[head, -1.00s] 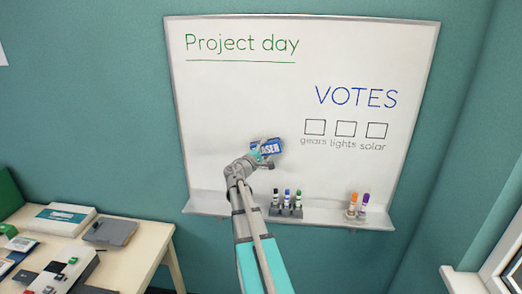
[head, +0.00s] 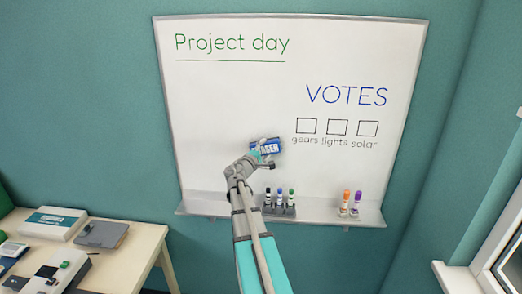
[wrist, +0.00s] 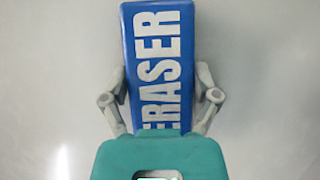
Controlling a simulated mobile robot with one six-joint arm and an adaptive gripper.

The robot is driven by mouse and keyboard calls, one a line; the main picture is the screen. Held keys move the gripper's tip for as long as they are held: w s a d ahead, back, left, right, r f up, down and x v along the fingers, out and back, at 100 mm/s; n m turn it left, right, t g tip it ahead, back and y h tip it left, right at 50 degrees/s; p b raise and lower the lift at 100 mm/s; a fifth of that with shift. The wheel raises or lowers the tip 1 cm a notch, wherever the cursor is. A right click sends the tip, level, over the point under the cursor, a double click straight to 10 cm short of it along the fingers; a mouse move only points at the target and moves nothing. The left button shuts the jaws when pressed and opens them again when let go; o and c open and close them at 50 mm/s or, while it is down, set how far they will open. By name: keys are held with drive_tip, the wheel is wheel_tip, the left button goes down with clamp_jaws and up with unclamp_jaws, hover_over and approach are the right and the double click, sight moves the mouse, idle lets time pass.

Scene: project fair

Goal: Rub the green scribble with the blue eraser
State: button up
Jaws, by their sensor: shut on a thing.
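My gripper (head: 263,153) is shut on the blue eraser (head: 268,146), which has white lettering. It holds it at the whiteboard (head: 230,110), below and left of the vote boxes. In the wrist view the eraser (wrist: 159,60) stands lengthwise between the two fingers (wrist: 160,95), with plain pale board around it. I cannot tell whether it touches the board. No green scribble shows on the visible board; the part behind the eraser and my arm is hidden. The green "Project day" title (head: 231,43) and its green underline (head: 230,61) are at the upper left.
The blue "VOTES" (head: 346,95) and three boxes (head: 337,127) are to the right. The board's tray (head: 325,212) holds dark-bodied markers in a holder (head: 280,210) and two others (head: 349,204). A table (head: 130,260) with boxes and devices stands at lower left. A window is at right.

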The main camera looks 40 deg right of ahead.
sight(250, 147)
drive_tip(key=shift+s+d, duration=0.6)
drive_tip(key=shift+s, duration=0.05)
drive_tip(key=shift+a, duration=0.1)
idle(0.3)
drive_tip(key=shift+w+a, duration=0.6)
drive_tip(key=shift+w, duration=0.2)
drive_tip(key=shift+w+a, duration=0.55)
drive_tip(key=shift+w, duration=0.2)
drive_tip(key=shift+w+a, duration=0.1)
drive_tip(key=shift+w, duration=0.05)
drive_tip(key=shift+w+a, duration=0.1)
drive_tip(key=shift+w, duration=0.05)
drive_tip(key=shift+w+a, duration=1.2)
drive_tip(key=shift+w, duration=0.05)
drive_tip(key=shift+w+a, duration=1.3)
drive_tip(key=shift+w, duration=0.15)
